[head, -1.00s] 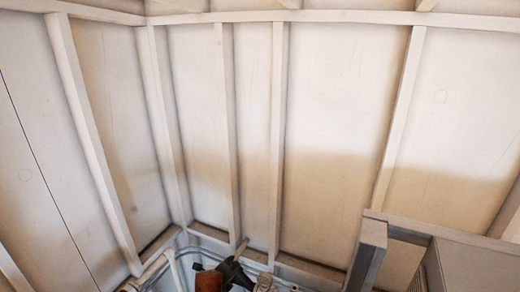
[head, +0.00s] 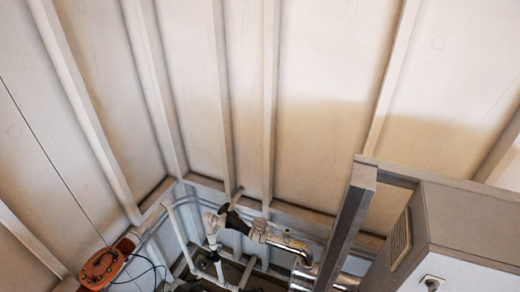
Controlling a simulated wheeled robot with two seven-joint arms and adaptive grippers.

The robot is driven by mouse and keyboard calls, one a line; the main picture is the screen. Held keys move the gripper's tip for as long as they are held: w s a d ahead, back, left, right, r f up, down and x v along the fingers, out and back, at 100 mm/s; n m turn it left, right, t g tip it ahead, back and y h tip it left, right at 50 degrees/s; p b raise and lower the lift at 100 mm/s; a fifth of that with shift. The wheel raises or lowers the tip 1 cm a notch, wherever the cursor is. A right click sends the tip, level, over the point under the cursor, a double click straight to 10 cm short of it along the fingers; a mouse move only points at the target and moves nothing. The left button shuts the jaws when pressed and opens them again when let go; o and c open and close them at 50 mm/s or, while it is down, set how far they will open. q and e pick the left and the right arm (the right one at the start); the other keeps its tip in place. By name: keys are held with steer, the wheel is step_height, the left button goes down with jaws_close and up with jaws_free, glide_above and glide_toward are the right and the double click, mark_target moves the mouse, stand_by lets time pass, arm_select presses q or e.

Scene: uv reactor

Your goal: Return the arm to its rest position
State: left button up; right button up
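Neither gripper can be made out in the head view, so I cannot see whether they hold anything or stand at rest. An orange part with dark round spots (head: 103,267) is at the lower left, with thin black cables curving away from it. I cannot tell whether it belongs to the place or to an arm of mine.
A grey cabinet (head: 466,220) with a side vent stands at the right, beside a metal post (head: 346,225). White pipes (head: 212,240) and a shiny metal pipe (head: 289,245) fill the lower middle. A pale ribbed wall (head: 325,75) stands behind.

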arm_select(q)
steer(key=s+a+f+n+g+y, duration=0.3)
steer(key=s+a+n, duration=0.5)
steer(key=s+a, duration=0.8)
step_height(320, 180, down, 42)
steer(key=s+d+b, duration=0.2)
steer(key=s+b, duration=0.1)
steer(key=b, duration=0.9)
steer(key=s+f+b, duration=0.4)
steer(key=s+f, duration=0.2)
steer(key=f, duration=0.4)
steer(key=s+f+g+b, duration=0.1)
steer(key=s+f+b, duration=0.3)
steer(key=s+f, duration=0.3)
steer(key=s+f+m+g+b, duration=0.1)
steer(key=s+f+b, duration=0.3)
steer(key=f, duration=1)
steer(key=s, duration=0.3)
steer(key=shift+a+f+h, duration=0.15)
steer(key=shift+h, duration=0.15)
arm_select(e)
step_height(320, 180, down, 24)
steer(key=s, duration=0.1)
steer(key=shift+s, duration=0.15)
arm_select(q)
steer(key=shift+c, duration=0.6)
arm_select(e)
steer(key=shift+c, duration=0.5)
